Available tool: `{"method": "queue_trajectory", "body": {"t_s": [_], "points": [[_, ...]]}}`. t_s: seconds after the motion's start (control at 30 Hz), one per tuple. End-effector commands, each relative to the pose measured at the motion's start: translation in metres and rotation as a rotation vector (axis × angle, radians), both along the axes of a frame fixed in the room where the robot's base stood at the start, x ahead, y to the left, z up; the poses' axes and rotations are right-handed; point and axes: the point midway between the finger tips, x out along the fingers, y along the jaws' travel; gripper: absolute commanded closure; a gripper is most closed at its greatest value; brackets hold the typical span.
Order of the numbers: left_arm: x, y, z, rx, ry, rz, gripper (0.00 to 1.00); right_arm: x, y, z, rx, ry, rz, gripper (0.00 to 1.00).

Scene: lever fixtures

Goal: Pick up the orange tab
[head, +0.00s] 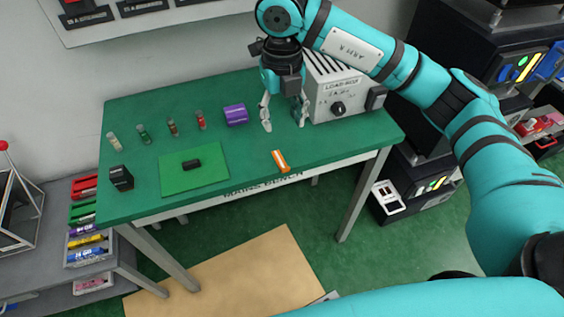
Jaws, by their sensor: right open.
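The orange tab (281,161) is a small, narrow strip with a pale band, lying at the front edge of the green bench (240,149). My right gripper (284,127) points down over the bench, behind the tab and apart from it. Its two pale fingers are spread with nothing between them. A teal arm link of mine crosses the bottom of the view; my left gripper does not show.
A white load box (332,97) stands close to the right of my gripper, and a purple block (236,115) to its left. Several small vials, a black box (121,178) and a green mat (210,176) with a black piece (191,164) occupy the left half. The bench right of the tab is clear.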

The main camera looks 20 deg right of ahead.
Motion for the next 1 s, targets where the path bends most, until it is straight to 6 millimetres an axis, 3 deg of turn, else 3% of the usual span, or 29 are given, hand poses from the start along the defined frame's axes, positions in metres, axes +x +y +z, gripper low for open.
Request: {"method": "queue_trajectory", "body": {"t_s": [0.4, 0.77, 1.0], "points": [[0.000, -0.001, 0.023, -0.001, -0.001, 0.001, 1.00, -0.002, 0.000, -0.086, 0.001, 0.007, 0.003, 0.52], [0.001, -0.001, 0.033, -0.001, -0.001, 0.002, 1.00, -0.002, -0.002, -0.119, 0.004, 0.005, 0.004, 0.52], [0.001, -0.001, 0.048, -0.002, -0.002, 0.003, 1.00, -0.003, -0.007, -0.154, 0.004, 0.006, 0.005, 0.52]]}}
